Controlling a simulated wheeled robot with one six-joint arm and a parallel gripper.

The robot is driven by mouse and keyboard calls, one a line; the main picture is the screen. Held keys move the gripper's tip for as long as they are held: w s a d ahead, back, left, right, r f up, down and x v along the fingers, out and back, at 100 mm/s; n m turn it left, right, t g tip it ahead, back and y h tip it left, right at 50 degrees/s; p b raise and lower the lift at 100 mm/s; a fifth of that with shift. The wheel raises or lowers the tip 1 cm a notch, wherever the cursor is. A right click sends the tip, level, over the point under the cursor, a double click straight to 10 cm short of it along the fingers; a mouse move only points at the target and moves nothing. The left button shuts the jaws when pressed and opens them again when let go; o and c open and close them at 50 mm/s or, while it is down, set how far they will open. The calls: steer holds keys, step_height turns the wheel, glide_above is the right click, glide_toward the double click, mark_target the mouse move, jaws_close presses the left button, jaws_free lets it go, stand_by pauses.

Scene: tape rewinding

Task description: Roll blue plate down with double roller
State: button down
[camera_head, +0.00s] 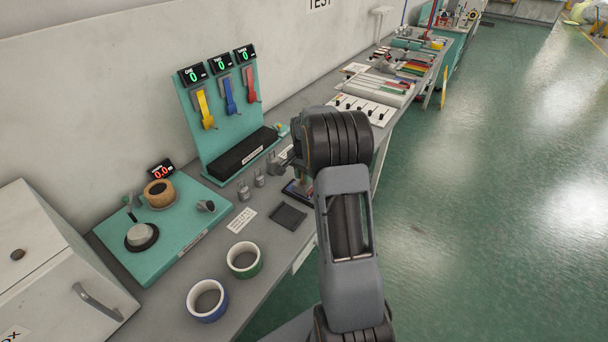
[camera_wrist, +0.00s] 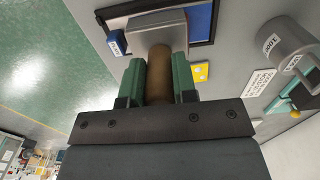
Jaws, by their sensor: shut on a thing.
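My gripper (camera_wrist: 160,85) is shut on the brown handle of the double roller (camera_wrist: 159,62), its green fingers on either side. The roller's pale grey head (camera_wrist: 158,28) lies past the fingertips and covers part of the blue plate (camera_wrist: 202,22), which has a dark frame. Whether the roller touches the plate, I cannot tell. In the head view my arm hides the gripper and roller, and only part of the plate's dark frame (camera_head: 296,194) shows on the bench.
Grey metal weights (camera_head: 243,191) stand close left of the plate, and a large one (camera_wrist: 284,45) shows in the wrist view. A black tray (camera_head: 288,217) lies nearby. A teal stand (camera_head: 215,115) is behind.

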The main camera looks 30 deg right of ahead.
steer(key=shift+f, duration=0.2)
stand_by(0.3)
steer(key=shift+w+a, duration=0.1)
steer(key=shift+w, duration=0.1)
steer(key=shift+w+a, duration=0.3)
steer(key=shift+w, duration=0.5)
